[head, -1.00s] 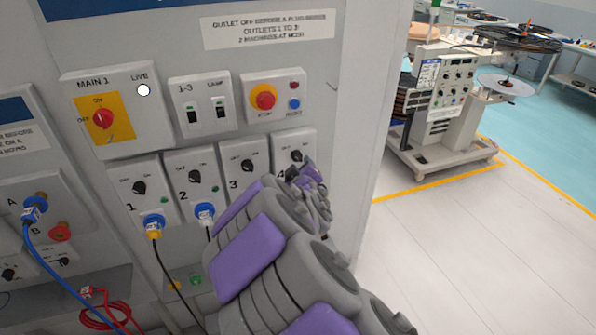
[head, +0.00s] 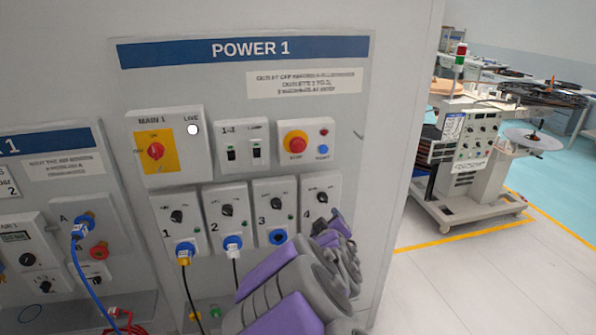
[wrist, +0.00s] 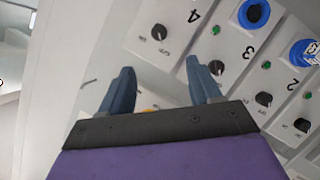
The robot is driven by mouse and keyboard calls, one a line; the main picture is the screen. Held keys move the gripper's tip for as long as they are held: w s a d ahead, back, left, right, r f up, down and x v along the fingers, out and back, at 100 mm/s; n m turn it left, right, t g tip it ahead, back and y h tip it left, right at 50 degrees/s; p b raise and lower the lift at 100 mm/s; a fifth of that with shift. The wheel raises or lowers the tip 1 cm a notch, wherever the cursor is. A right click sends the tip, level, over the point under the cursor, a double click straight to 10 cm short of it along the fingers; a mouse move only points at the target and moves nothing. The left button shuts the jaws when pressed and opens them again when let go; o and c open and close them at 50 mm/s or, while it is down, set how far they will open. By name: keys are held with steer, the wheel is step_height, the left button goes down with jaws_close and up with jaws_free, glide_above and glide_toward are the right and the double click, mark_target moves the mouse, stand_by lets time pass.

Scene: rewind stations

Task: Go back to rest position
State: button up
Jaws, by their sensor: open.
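My gripper is open and empty in the wrist view (wrist: 160,85), its two blue-grey fingers apart in front of the panel near outlets 3 and 4. In the head view my grey and purple arm reaches up from the bottom, and its far end (head: 335,228) covers the lower part of outlet 4 (head: 320,195). The fingertips are not clear there. The POWER 1 panel (head: 225,85) stands upright ahead. Outlet 1 (head: 175,215) and outlet 2 (head: 227,210) hold blue plugs with cables. Outlet 3 (head: 275,200) shows a blue socket with no cable.
The main switch box (head: 180,125) and a red stop button (head: 296,141) sit above the outlets. Blue and red cables hang at the lower left. A wheeled machine (head: 470,160) stands at the right behind yellow floor lines. Pale floor (head: 480,285) is clear at the right.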

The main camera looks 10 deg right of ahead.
steer(key=s+d+f+m+g+h, duration=0.1)
steer(key=s+d+m+g, duration=0.25)
steer(key=s, duration=0.55)
steer(key=s+d+f+m+g, duration=0.15)
steer(key=s+g, duration=0.25)
steer(key=s, duration=0.4)
steer(key=s+a+g+y, duration=0.1)
steer(key=s+a+g, duration=0.1)
steer(key=s, duration=0.7)
steer(key=s+a+m+g+y, duration=0.1)
steer(key=s+a+g, duration=0.1)
steer(key=s, duration=0.8)
steer(key=s+a+g+y, duration=0.1)
steer(key=s+g, duration=0.3)
steer(key=s, duration=0.6)
steer(key=shift+a+r+m, duration=0.3)
steer(key=shift+a+r, duration=0.1)
